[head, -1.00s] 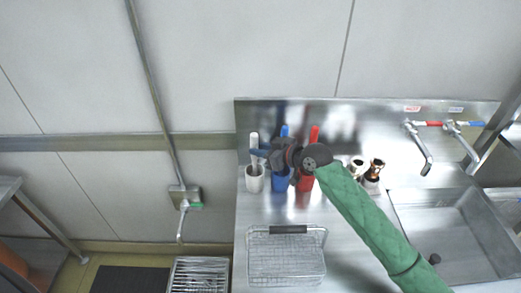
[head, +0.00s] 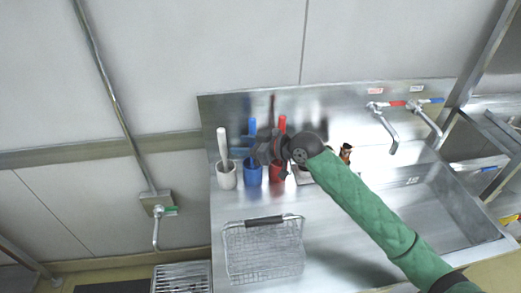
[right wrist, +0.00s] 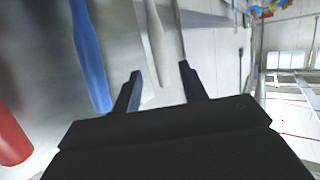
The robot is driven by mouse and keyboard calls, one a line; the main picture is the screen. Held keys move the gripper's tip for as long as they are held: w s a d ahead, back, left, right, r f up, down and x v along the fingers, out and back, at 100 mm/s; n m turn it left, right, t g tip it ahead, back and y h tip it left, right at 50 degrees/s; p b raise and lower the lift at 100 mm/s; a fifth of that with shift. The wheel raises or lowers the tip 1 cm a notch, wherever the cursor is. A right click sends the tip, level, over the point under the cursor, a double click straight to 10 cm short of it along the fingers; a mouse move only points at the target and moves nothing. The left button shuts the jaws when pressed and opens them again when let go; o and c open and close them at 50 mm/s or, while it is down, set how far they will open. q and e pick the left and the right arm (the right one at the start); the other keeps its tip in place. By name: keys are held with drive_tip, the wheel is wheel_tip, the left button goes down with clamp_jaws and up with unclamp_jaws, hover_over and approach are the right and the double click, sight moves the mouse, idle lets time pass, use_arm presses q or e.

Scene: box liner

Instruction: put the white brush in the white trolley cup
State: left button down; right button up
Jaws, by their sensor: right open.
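The white brush (head: 222,142) stands upright in a white cup (head: 227,177) on the steel sink counter, handle up. My right gripper (head: 237,152) is open, its fingers pointing left at the handle, just above the cup. In the right wrist view the white brush handle (right wrist: 156,38) lies ahead of and roughly between the two open fingertips (right wrist: 160,72); I cannot tell whether they touch it. No trolley can be made out. My left gripper is not in view.
A wire basket (head: 263,250) lies in front. The sink (head: 425,205) and taps are right.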

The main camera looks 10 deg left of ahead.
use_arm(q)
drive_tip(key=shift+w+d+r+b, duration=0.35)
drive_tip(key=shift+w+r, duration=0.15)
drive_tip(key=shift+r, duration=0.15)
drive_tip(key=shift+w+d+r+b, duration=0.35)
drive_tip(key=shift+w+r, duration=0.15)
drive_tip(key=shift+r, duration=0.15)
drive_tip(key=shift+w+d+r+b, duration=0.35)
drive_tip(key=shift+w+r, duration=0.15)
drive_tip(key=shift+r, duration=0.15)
use_arm(e)
drive_tip(key=v, duration=0.6)
drive_tip(key=shift+d, duration=0.15)
drive_tip(key=shift+r, duration=0.15)
